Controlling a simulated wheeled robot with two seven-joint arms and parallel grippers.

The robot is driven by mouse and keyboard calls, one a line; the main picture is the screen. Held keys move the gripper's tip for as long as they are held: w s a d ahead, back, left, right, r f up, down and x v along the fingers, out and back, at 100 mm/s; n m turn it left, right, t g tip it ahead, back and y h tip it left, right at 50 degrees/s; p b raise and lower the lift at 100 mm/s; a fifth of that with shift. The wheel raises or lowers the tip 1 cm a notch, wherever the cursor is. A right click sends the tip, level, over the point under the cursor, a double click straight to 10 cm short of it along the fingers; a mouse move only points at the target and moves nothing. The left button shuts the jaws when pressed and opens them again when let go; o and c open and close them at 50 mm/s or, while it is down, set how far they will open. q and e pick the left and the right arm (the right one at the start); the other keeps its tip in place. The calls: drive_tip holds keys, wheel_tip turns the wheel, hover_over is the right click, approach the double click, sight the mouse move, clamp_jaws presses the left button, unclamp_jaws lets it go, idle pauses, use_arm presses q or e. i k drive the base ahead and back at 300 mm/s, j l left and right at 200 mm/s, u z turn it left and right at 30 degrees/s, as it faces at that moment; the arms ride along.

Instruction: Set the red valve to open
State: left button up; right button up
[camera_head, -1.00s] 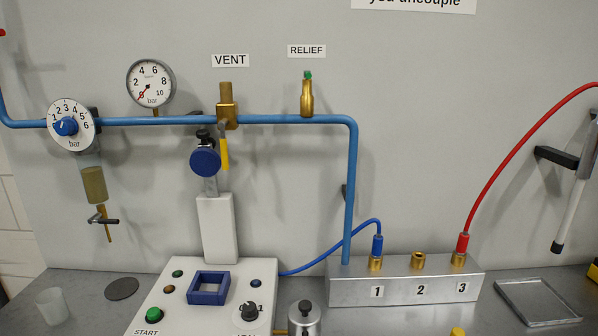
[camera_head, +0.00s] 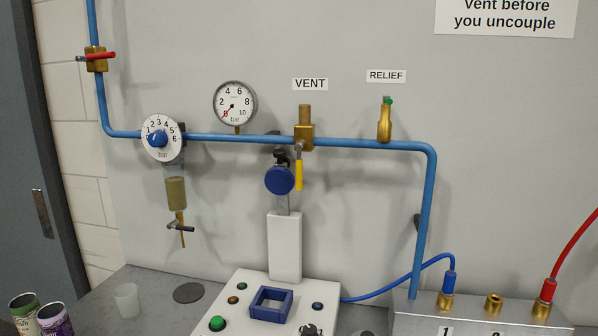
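The red valve (camera_head: 97,57) is a brass body with a red lever handle, on the vertical blue pipe (camera_head: 99,95) at the upper left. Neither of my grippers shows in the view, and nothing touches the valve.
The regulator dial (camera_head: 162,138), the vent valve (camera_head: 304,138) with its yellow lever hanging down and the relief valve (camera_head: 385,122) sit along the pipe. Cans (camera_head: 55,319) and a clear cup (camera_head: 127,300) stand at the lower left. A dark door (camera_head: 45,170) borders the left.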

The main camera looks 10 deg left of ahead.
sight(88, 58)
drive_tip(key=u, duration=1.45)
